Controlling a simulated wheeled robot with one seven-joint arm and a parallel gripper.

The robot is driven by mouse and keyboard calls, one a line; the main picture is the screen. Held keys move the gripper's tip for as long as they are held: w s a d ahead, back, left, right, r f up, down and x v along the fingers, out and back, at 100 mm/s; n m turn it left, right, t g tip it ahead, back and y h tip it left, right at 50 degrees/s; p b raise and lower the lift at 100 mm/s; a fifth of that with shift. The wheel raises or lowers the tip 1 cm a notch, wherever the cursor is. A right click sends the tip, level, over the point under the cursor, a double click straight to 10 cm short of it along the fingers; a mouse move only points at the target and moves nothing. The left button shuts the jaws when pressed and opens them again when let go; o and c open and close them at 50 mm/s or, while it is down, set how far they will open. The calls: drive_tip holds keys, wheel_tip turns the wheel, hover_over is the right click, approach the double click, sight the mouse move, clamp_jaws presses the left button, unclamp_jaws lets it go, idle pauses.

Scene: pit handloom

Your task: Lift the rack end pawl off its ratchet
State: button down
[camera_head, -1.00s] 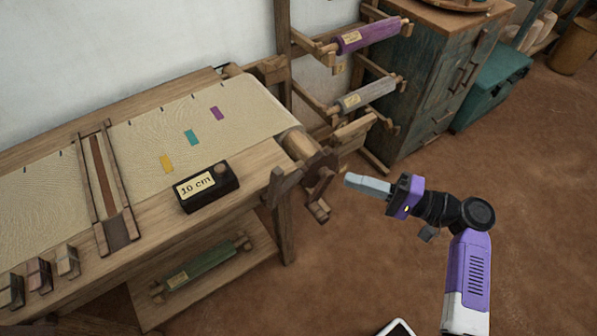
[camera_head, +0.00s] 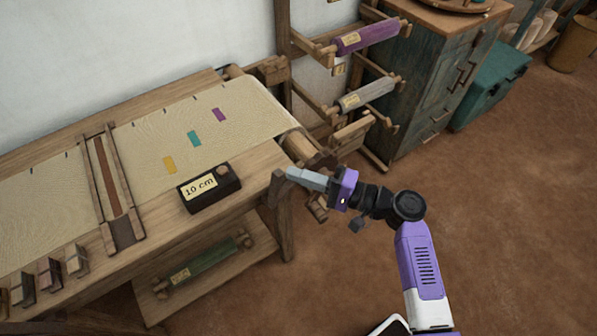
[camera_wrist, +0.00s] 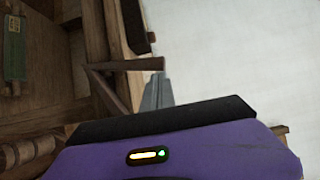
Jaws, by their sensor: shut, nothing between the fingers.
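The cloth beam (camera_head: 300,143) is at the right end of the loom table, on the side of the yarn rack. Wooden ratchet parts (camera_head: 318,208) show at this end, partly hidden behind my gripper. I cannot clearly tell the pawl from the ratchet in the head view. My gripper (camera_head: 293,173) is shut and empty, its grey fingers pointing left, close to the table's right end corner. In the wrist view the shut fingers (camera_wrist: 157,92) appear beside a thin wooden bar (camera_wrist: 125,65), which may be the pawl. I cannot tell whether they touch it.
The pale cloth (camera_head: 150,150) covers the loom table, with a black "10 cm" box (camera_head: 210,190) near its front edge. A rack with a purple roll (camera_head: 365,38) and a grey roll (camera_head: 367,95) stands behind.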

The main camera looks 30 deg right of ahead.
drive_tip(key=shift+a, duration=0.1)
idle(0.3)
drive_tip(key=shift+a+r+n+g+p, duration=0.4)
drive_tip(key=shift+a+r+n+p, duration=0.2)
drive_tip(key=shift+a+p, duration=0.2)
drive_tip(key=a+f+n+g+h+p, duration=0.1)
drive_tip(key=a+n+h+p, duration=0.3)
drive_tip(key=a, duration=0.6)
drive_tip(key=shift+a+n+g+p, duration=0.25)
drive_tip(key=shift+n+g+p, duration=0.4)
drive_tip(key=shift+p, duration=0.55)
